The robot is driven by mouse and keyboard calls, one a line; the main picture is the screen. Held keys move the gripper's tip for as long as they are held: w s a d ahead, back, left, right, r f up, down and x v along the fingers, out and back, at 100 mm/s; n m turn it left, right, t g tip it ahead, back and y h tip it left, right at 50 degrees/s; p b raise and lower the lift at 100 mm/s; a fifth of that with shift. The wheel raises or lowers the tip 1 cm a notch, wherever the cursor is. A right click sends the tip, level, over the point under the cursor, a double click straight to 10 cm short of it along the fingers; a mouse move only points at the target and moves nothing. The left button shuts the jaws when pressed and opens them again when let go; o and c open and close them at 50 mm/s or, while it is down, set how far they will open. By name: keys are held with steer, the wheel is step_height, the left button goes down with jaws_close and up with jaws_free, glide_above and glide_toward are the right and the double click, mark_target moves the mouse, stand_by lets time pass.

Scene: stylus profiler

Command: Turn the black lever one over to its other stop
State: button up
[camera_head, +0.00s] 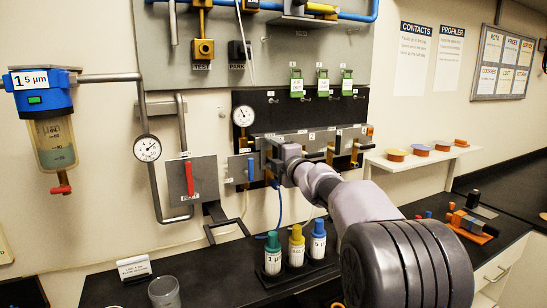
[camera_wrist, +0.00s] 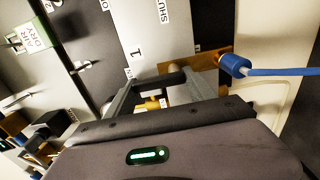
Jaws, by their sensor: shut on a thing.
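My gripper (camera_head: 270,155) is at the left part of the grey valve manifold (camera_head: 292,139) on the wall in the head view. In the wrist view, its two grey fingers (camera_wrist: 165,90) reach to the panel beside the printed "1" and are shut on a dark piece between them, which I take as black lever one (camera_wrist: 172,79). The fingers hide much of the lever, so its exact angle is hard to tell. A brass part shows between the fingers. In the head view my wrist hides the lever. Other dark levers (camera_head: 330,154) stand to the right on the manifold.
A blue lever (camera_head: 251,169) stands left of my gripper. A blue hose fitting (camera_wrist: 234,65) is close to the right finger in the wrist view. A dial gauge (camera_head: 243,116) and green tags (camera_head: 322,82) are above. Capped bottles (camera_head: 296,247) stand on the bench below.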

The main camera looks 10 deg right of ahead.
stand_by(0.4)
steer(key=o, duration=1.4)
steer(key=shift+s, duration=0.1)
steer(key=v, duration=1.7)
steer(key=shift+s, duration=0.1)
